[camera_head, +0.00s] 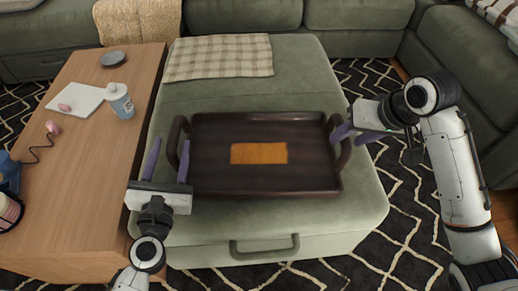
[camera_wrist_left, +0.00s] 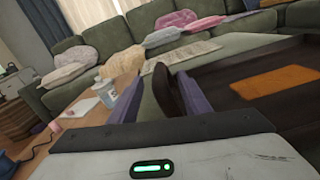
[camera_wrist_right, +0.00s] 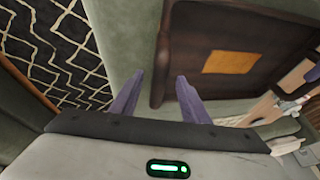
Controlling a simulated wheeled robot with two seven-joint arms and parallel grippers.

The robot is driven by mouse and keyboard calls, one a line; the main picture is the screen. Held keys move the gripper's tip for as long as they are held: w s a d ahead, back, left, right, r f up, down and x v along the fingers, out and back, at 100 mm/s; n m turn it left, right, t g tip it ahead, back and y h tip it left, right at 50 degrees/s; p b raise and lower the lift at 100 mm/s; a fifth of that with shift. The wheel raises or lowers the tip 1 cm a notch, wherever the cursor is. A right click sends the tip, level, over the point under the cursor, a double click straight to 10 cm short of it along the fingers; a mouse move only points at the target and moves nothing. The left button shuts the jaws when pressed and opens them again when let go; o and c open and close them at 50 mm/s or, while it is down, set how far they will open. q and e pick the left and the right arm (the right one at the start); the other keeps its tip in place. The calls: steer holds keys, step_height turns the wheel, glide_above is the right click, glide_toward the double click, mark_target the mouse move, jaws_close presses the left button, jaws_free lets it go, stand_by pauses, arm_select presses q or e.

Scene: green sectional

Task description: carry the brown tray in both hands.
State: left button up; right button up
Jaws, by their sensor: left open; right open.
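The brown tray (camera_head: 215,178) lies flat on the green ottoman, with a raised handle at each end and a flat orange rectangle (camera_head: 259,153) in its middle. My left gripper (camera_head: 169,160) is open at the tray's left end. In the left wrist view the left handle (camera_wrist_left: 163,88) shows between its two purple fingers, with no clear contact. My right gripper (camera_head: 356,135) is open at the right end. In the right wrist view the right handle (camera_wrist_right: 163,55) shows ahead of and between its fingers; whether they touch it is unclear.
The green ottoman (camera_head: 285,85) carries a checked cloth (camera_head: 220,57) behind the tray. A wooden table (camera_head: 90,180) on the left holds a bottle (camera_head: 120,101), a white board (camera_head: 78,97) and a dark dish (camera_head: 113,59). Green sofas stand behind and at the right.

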mark_target(176, 130)
arm_select(q)
steer(key=w, duration=0.6)
steer(key=shift+w+a, duration=0.2)
steer(key=shift+w, duration=0.15)
arm_select(e)
steer(key=x, duration=0.6)
steer(key=shift+w+f, duration=0.15)
steer(key=shift+f, duration=0.2)
arm_select(q)
jaws_close()
arm_select(e)
jaws_close()
steer(key=shift+r, duration=0.1)
